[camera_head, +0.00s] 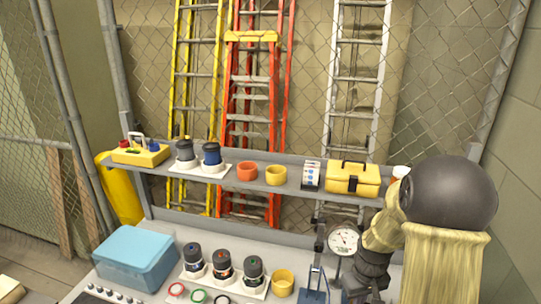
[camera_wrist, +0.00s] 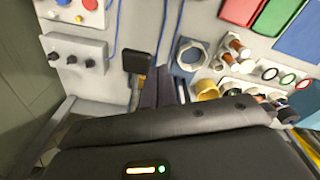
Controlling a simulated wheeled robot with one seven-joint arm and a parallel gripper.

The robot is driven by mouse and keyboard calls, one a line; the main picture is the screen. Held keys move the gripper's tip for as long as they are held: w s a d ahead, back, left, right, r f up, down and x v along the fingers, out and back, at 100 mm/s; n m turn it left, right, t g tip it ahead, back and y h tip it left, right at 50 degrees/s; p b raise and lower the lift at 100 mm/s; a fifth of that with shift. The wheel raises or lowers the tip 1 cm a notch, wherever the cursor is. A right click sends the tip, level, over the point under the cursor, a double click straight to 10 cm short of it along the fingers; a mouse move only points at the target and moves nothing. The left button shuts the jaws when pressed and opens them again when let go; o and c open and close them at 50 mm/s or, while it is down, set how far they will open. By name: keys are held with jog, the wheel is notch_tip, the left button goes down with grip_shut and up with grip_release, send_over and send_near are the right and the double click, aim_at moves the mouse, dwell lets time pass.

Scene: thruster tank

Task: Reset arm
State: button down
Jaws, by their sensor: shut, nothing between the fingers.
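My arm stands at the right of the head view, its big dark rounded joint and tan sleeved links in front of the shelf's right end. My gripper (camera_wrist: 158,78) shows in the wrist view as dark fingers close together, pointing at the bench, with nothing held. The lower arm and dark wrist hang over the bench's right part in the head view. The fingertips cannot be made out clearly there.
The shelf (camera_head: 222,176) holds a yellow toolbox (camera_head: 354,179), an orange cup (camera_head: 247,171) and a yellow cup (camera_head: 276,175). Below are a blue bin (camera_head: 136,259), several dark-capped jars and a gauge (camera_head: 343,240) close to my arm. Ladders stand behind a chain-link fence.

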jog(key=s+a+r+m+t+b, duration=0.1)
jog(key=s+a+m+b, duration=0.1)
jog(key=s+a+b, duration=0.3)
jog(key=s+a, duration=0.4)
jog(key=s, duration=0.1)
jog(key=shift+s+r+t+b, duration=0.15)
jog(key=shift+s+t+b, duration=0.05)
jog(key=shift+t+b, duration=0.2)
